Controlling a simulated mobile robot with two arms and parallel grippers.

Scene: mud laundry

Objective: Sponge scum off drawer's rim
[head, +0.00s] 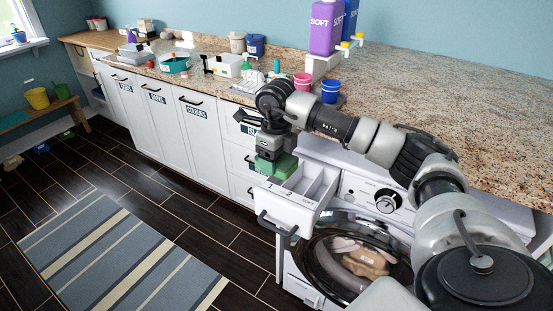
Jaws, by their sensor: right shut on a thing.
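The detergent drawer (290,208) of the washing machine is pulled open, with its front panel marked 1, 2 and SOFT and a dark handle below. Its compartments show behind the front. My right gripper (268,152) points down over the left side of the drawer and is shut on a green sponge (277,166). The sponge is at the drawer's back left rim; I cannot tell whether it touches the rim. No scum can be made out at this size. My left gripper is not in view.
The washing machine's round door (354,258) is below the drawer, with laundry behind it. The granite counter (440,120) carries purple and blue SOFT bottles (326,28), a pink cup (302,81) and a blue cup (330,90). A striped rug (120,250) lies on the open floor.

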